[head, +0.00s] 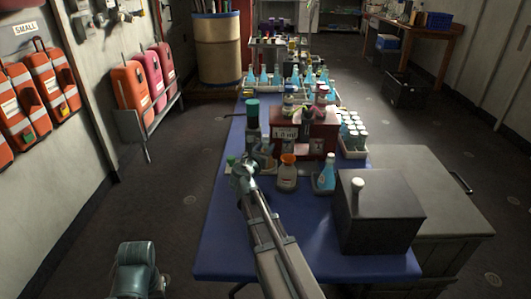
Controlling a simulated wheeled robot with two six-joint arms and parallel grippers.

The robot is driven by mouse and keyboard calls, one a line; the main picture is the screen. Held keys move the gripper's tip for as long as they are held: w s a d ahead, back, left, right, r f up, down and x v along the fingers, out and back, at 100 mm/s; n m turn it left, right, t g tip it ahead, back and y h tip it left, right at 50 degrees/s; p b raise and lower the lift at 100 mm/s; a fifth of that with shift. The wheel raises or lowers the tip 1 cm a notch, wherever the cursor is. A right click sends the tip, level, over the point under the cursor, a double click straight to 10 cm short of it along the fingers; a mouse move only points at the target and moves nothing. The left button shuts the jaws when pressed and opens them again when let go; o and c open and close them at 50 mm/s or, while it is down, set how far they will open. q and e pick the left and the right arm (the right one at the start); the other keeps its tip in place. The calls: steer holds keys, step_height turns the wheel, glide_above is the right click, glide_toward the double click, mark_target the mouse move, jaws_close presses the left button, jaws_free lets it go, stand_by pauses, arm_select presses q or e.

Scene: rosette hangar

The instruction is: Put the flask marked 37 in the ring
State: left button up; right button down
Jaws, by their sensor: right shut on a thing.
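My right gripper (247,165) reaches over the blue table (222,250) from the near side. It is shut on what looks like a pale bluish flask (265,157), mostly hidden by the gripper. No number 37 can be read on any flask here. A flask with light blue contents and a white cap (326,174) stands to the right. An orange-capped bottle (287,175) stands between them. I cannot make out the ring.
A tall teal-capped bottle (252,118) and a dark red box (318,135) stand behind the gripper. A dark grey box (380,215) stands at the right front. A white rack of vials (353,139) is behind it. The front left of the table is clear.

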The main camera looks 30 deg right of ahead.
steer(key=shift+r, duration=0.1)
steer(key=c, duration=0.5)
jaws_free()
steer(key=shift+r, duration=0.15)
steer(key=p+v, duration=0.2)
steer(key=v, duration=1)
